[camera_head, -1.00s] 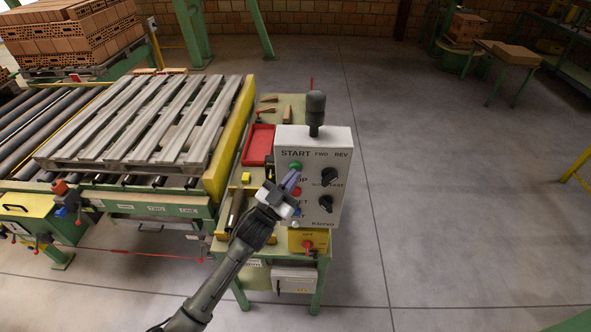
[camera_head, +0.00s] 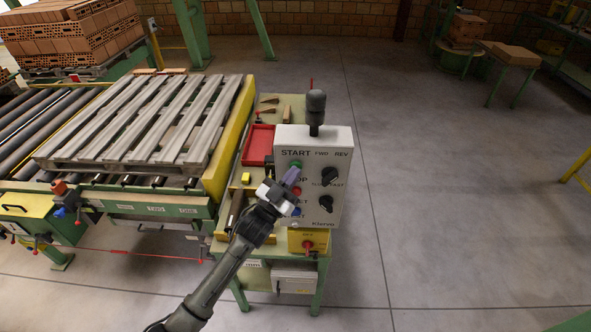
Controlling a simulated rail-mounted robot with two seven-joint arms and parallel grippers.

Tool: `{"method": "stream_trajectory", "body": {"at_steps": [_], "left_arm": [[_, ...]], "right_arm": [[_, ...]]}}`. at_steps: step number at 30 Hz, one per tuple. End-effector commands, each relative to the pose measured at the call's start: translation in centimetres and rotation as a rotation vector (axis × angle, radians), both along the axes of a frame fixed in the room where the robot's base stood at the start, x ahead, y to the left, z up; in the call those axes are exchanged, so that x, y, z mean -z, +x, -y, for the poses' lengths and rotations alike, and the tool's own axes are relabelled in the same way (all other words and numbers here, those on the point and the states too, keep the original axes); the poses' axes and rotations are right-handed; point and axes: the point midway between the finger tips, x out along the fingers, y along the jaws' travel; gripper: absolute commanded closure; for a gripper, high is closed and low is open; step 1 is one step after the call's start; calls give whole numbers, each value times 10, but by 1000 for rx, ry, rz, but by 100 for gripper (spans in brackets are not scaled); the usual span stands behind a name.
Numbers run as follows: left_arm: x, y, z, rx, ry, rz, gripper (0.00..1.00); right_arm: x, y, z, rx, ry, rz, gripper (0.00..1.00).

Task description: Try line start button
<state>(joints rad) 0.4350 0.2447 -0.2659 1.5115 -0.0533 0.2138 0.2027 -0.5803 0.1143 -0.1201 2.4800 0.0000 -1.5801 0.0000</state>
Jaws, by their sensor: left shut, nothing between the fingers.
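The control box (camera_head: 318,210) is white and stands upright at the front end of the green bench. Its green start button (camera_head: 295,164) sits under the word START at the upper left of the panel. My right gripper is not in view.
Black knobs (camera_head: 328,176) are on the panel's right side. A black-topped lamp or knob (camera_head: 316,107) stands on the box. A red tray (camera_head: 258,145) lies on the bench behind. A wooden pallet (camera_head: 145,122) is on the conveyor at left. The floor (camera_head: 450,190) at right is clear.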

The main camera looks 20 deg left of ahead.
Motion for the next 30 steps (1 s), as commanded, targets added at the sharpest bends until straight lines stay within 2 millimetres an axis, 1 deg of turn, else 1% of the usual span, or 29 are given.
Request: {"method": "stream_trajectory", "body": {"at_steps": [11,22,30], "left_arm": [[0,-1,0,-1,0,-2,100],[-1,-16,5,-1,0,-1,100],[-1,-17,5,-1,0,0,100]], "right_arm": [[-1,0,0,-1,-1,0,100],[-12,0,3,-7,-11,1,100],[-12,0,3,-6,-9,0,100]]}}
